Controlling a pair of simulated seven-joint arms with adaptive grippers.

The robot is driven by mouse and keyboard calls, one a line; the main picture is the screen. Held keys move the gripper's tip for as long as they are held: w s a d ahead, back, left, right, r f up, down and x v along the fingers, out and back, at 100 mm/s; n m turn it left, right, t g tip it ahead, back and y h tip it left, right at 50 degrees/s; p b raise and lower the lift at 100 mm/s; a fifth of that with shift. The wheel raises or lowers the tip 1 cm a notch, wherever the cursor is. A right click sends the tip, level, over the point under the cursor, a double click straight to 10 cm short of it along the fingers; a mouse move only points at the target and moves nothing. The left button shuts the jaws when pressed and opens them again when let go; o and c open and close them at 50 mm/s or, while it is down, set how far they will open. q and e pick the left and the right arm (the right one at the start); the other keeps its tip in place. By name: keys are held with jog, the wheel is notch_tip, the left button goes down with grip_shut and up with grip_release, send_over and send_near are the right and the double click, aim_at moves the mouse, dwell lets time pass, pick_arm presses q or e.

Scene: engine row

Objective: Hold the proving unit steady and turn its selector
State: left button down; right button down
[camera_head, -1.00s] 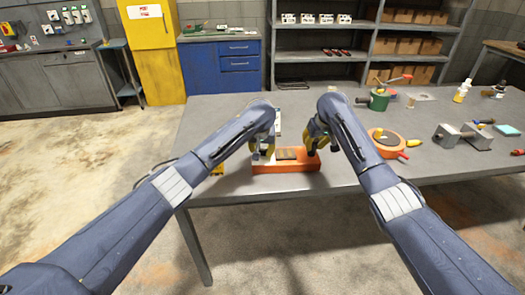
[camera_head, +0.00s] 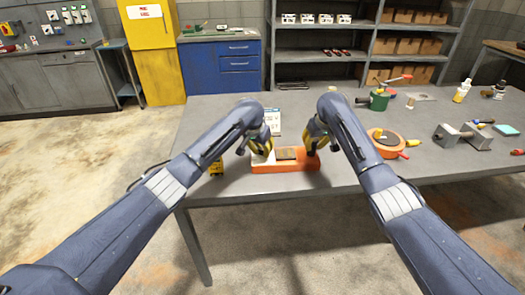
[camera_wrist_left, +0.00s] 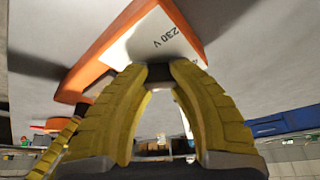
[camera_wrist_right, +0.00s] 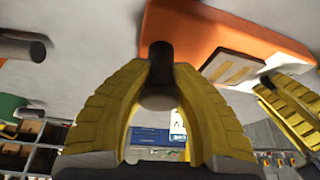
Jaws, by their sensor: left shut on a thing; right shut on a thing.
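The proving unit is a long orange block (camera_head: 290,166) lying on the table near its front edge, with a white panel (camera_wrist_left: 150,38) marked "230 V" at its left end and a dark plate (camera_wrist_right: 235,68) in its middle. My left gripper (camera_head: 258,150) is shut on a small dark knob (camera_wrist_left: 160,72) on the white panel. Its fingers hide part of the panel's print. My right gripper (camera_head: 311,151) is shut on a black round post (camera_wrist_right: 159,65) at the unit's right end. The unit's base shows only partly in the wrist views.
A small yellow object (camera_head: 216,167) stands left of the unit and a white card (camera_head: 272,121) behind it. The table behind the unit is mostly clear.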

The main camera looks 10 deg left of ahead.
pick_arm(q)
jog(key=shift+a+m+h, duration=0.2)
jog(key=shift+m+h, duration=0.3)
jog(key=shift+m, duration=0.9)
jog(key=c, duration=0.9)
grip_release()
jog(key=shift+d, duration=0.2)
jog(key=shift+o, duration=0.2)
jog(key=v, duration=1.2)
jog(key=shift+w, duration=0.25)
